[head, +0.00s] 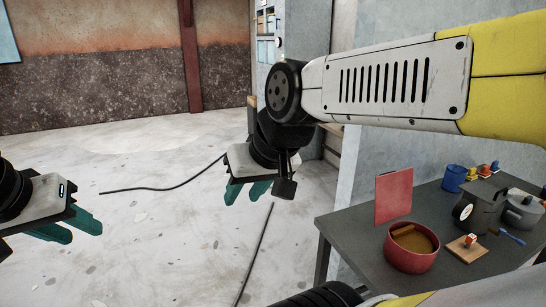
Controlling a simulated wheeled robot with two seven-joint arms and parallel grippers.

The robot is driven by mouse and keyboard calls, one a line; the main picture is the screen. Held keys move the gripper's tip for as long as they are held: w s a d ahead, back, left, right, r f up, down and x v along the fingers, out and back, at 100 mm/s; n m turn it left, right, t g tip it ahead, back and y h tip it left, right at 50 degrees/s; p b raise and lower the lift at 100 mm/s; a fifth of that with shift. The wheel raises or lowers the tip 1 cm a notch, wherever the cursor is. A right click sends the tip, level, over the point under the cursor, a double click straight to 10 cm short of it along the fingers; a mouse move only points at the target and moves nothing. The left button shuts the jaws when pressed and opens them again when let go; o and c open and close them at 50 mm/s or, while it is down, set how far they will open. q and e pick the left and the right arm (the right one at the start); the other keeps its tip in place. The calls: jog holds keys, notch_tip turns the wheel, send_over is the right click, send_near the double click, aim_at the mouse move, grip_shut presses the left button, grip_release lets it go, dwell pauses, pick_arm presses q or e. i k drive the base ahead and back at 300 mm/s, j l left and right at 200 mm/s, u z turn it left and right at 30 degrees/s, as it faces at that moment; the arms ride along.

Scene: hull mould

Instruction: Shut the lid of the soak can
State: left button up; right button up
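The soak can appears to be the round red pot (411,262) on the dark table at right. It holds brown liquid and a tan block-like piece. A flat red square panel (393,194), seemingly its lid, stands upright at the pot's back edge, so the can is open. My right gripper (246,192) hangs over the floor left of the table, well away from the can, its teal fingers apart and empty. My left gripper (72,231) is at the far left, farther from the can, its teal fingers apart and empty.
The table (345,226) also holds a blue cup (453,178), a dark box with a round dial (480,211), a grey pot (523,211), a wooden block (467,248) and small coloured pieces. A grey wall stands behind the table. Black cables (165,188) lie on open floor.

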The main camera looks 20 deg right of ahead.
aim_at(394, 189)
jog(key=i+z, duration=0.3)
jog(key=z, duration=0.15)
jog(key=i+j+z, duration=0.15)
jog(key=z, duration=0.35)
jog(key=i+j+z, duration=0.25)
jog(key=z, duration=0.2)
jog(key=i+j+z, duration=0.3)
jog(key=z, duration=0.15)
jog(key=i+j+z, duration=0.15)
jog(key=j+z, duration=0.35)
jog(key=i+j+z, duration=0.15)
jog(key=j+z, duration=0.25)
jog(key=i+j+z, duration=0.15)
jog(key=z, duration=0.3)
jog(key=j+z, duration=0.8)
jog(key=k+l+z, duration=0.15)
jog(key=k+l, duration=0.4)
jog(key=l, duration=0.1)
